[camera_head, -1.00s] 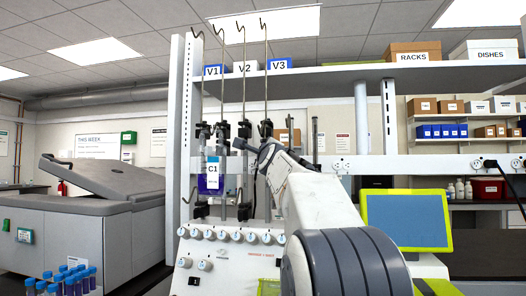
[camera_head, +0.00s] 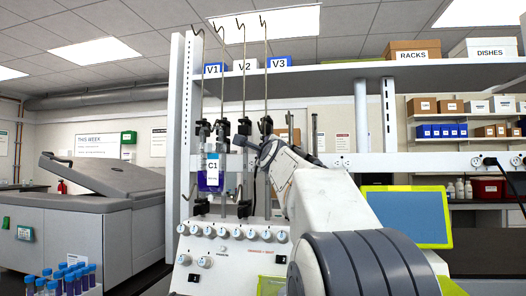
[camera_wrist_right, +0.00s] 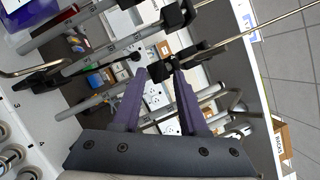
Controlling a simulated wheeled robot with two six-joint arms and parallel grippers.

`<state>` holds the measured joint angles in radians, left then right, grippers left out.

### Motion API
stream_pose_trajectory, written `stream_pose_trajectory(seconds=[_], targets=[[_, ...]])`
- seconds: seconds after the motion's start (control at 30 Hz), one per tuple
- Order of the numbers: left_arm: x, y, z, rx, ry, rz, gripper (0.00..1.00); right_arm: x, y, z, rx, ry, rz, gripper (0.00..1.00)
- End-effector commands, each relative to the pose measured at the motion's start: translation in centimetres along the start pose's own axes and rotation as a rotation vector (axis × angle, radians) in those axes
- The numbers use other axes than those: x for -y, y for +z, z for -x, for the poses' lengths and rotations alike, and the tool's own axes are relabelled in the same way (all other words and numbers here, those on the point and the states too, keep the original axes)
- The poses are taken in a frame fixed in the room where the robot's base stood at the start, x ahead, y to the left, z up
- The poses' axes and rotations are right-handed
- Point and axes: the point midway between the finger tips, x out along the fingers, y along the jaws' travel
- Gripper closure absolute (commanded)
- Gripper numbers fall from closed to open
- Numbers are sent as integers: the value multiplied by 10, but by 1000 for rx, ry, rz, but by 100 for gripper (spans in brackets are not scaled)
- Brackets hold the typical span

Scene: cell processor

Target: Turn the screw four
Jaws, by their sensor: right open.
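Several black clamps with screw knobs sit on upright metal rods of the white processor; the rightmost one in the head view (camera_head: 265,126) stands just above my right gripper. No number can be read on any screw. My right gripper (camera_head: 241,143) is raised in front of the rods. In the right wrist view its two purple fingers (camera_wrist_right: 160,75) are apart and empty. A black clamp (camera_wrist_right: 177,62) lies just beyond the fingertips; I cannot tell whether they touch it. My left gripper is not in view.
A blue bag labelled C1 (camera_head: 209,178) hangs left of my right gripper. A row of round dials (camera_head: 223,233) runs along the processor's front. A screen with a yellow-green frame (camera_head: 410,215) stands at right, and blue-capped tubes (camera_head: 68,275) at lower left.

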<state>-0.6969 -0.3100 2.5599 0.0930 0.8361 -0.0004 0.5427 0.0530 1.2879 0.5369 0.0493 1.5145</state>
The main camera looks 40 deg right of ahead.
Motion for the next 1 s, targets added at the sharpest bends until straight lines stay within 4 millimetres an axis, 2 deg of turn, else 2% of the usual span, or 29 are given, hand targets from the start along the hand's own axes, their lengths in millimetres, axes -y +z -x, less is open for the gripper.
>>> stream_pose_trajectory(seconds=[0.03, 0.2, 0.4, 0.53, 1.0], targets=[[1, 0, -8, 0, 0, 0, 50, -2, -1, 13, 1, -2, -1, 57], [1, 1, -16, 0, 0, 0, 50, -2, -1, 47, 1, -2, 0, 57], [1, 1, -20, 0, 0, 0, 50, -1, 0, 72, 0, 0, 0, 57], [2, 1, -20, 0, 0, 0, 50, 0, 0, 78, 0, 0, 0, 57], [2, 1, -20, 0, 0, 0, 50, -2, 0, 78, 1, 3, 2, 57]])
